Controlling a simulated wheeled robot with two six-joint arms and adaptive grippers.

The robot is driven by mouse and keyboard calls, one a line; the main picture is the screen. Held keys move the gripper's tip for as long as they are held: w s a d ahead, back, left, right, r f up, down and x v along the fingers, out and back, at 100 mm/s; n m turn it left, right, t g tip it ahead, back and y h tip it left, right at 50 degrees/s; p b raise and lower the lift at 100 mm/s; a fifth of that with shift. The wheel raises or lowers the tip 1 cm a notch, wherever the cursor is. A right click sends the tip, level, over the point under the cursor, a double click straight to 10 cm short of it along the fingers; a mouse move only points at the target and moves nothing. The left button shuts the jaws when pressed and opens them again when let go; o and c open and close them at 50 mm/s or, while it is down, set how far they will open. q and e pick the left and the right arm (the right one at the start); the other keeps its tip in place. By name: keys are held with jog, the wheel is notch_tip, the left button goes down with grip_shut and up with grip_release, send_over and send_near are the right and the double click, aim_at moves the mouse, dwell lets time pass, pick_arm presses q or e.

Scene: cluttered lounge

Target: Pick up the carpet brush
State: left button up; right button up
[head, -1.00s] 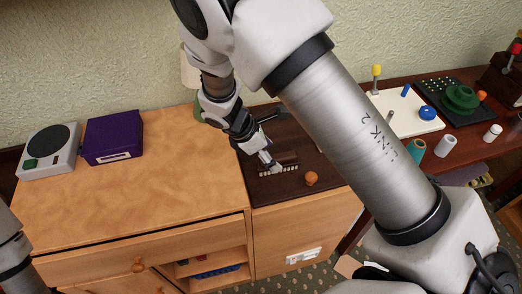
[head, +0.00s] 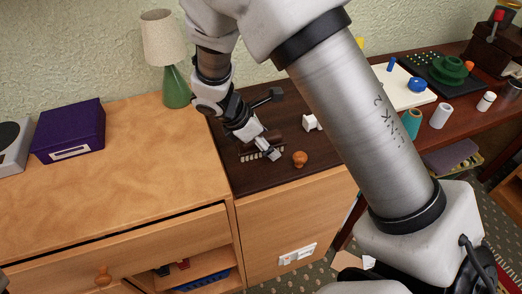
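The carpet brush (head: 276,137), dark brown with a row of pale bristles, lies on the dark cabinet top in the head view. My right arm crosses the view from the lower right, bends at the top and comes down on the brush. My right gripper (head: 271,152) is across the middle of the brush and hides part of it. The finger gap is too small and covered to tell whether it is open or closed on the brush. My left gripper is out of view.
An orange-brown knob-shaped object (head: 300,159) stands close in front of the brush, a white block (head: 311,122) to its right. A dark tool (head: 268,97) lies behind. A green lamp (head: 176,87) and purple box (head: 70,130) stand left; the light wood top between is clear.

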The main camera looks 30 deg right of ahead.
aim_at(267, 135)
jog(key=shift+r, duration=0.1)
jog(key=c, duration=1.3)
notch_tip(267, 135, up, 10)
jog(key=shift+r+p, duration=0.1)
jog(key=shift+p, duration=1.05)
jog(key=shift+o, duration=0.8)
jog(key=shift+s, duration=0.1)
